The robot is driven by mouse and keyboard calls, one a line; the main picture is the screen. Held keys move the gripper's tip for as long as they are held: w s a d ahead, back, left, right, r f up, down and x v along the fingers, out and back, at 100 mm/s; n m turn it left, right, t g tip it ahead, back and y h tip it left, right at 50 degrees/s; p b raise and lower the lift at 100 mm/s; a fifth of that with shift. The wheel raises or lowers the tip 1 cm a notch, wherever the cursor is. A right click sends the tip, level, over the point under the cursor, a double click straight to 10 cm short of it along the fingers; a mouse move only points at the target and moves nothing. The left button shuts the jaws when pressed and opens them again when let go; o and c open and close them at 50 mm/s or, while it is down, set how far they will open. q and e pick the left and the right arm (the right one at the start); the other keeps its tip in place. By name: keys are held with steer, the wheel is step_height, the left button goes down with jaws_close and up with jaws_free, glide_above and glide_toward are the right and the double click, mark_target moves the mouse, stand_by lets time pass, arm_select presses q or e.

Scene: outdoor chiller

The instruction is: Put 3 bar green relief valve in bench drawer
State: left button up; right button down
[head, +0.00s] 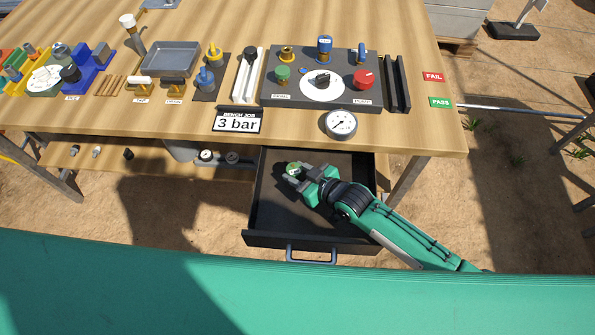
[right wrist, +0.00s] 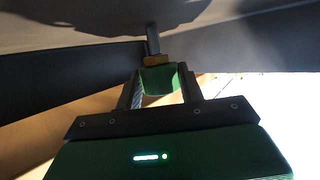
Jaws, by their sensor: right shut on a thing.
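The bench drawer (head: 268,212) is pulled open below the bench top. My right gripper (head: 293,174) reaches into it from the lower right, over the dark drawer floor. It is shut on the green relief valve (head: 293,167), which shows only in part between the fingers. In the right wrist view the valve (right wrist: 158,79) shows as a green body with a brass collar and a grey stem between the two fingers (right wrist: 160,88). I cannot tell whether the valve touches the drawer floor. My left gripper is not in view.
The bench top (head: 415,125) overhangs the back of the drawer. A "3 bar" sign (head: 237,122) and a gauge (head: 340,124) sit at its front edge. A dark test panel (head: 320,85) stands behind. A lower shelf (head: 110,160) lies left of the drawer, whose front part is empty.

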mark_target(300, 175)
steer(key=shift+f, duration=0.15)
steer(key=c, duration=0.9)
jaws_free()
steer(key=shift+r, duration=0.3)
steer(key=b+v, duration=0.1)
steer(key=v, duration=0.5)
steer(key=shift+s+f, duration=0.1)
steer(key=shift+s+d+r, duration=0.35)
steer(key=shift+d, duration=0.2)
